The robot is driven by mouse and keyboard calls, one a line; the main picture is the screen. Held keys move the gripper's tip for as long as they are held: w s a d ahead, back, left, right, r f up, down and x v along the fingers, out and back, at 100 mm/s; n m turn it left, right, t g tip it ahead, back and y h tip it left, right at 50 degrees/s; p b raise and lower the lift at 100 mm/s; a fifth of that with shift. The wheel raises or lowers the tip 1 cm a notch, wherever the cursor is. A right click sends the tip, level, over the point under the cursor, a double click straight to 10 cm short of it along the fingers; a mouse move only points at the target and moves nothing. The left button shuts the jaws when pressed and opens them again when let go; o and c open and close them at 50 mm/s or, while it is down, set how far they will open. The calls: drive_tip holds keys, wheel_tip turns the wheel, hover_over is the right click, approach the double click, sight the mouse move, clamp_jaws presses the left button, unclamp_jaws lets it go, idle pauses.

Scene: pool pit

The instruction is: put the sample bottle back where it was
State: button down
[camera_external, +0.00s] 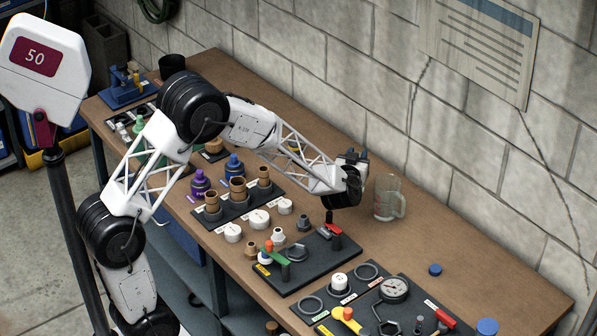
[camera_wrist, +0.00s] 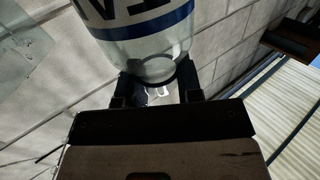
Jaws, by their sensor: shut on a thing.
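The sample bottle (camera_wrist: 147,40) fills the top middle of the wrist view. It is clear, with a white label, dark lettering and a blue band. My gripper (camera_wrist: 155,88) is shut on its near end, one dark finger on each side. The lettering appears upside down in this view, and the far end is cut off by the frame's top edge. In the external view my gripper (camera_external: 353,157) is raised above the bench near the wall, and I cannot clearly make out the bottle there.
A clear jug with a handle (camera_external: 388,198) stands on the brown workbench (camera_external: 455,250) by the wall. Black trays of fittings, a gauge (camera_external: 394,289) and white round parts crowd the front. Blue caps (camera_external: 435,270) lie at the right. The back right of the bench is mostly clear.

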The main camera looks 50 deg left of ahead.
wheel_tip(320, 180, up, 10)
drive_tip(key=w+d+m+t+h, duration=0.2)
drive_tip(key=d+h, duration=0.2)
drive_tip(key=d, duration=0.8)
drive_tip(key=w+d+m+t+h, duration=0.1)
drive_tip(key=w+d+m+h, duration=0.2)
drive_tip(key=d, duration=0.9)
drive_tip(key=s+d+f+m+h, duration=0.1)
drive_tip(key=d+f+m+h, duration=0.1)
drive_tip(key=d, duration=1.1)
drive_tip(key=s+d+f+m+h, duration=0.2)
drive_tip(key=d+h, duration=0.3)
drive_tip(key=d, duration=0.8)
drive_tip(key=shift+s+d+f+m+g, duration=0.2)
drive_tip(key=shift+s+m+g, duration=0.1)
drive_tip(key=shift+m, duration=0.1)
wheel_tip(320, 180, down, 6)
drive_tip(key=shift+f, duration=0.15)
drive_tip(key=shift+f, duration=2)
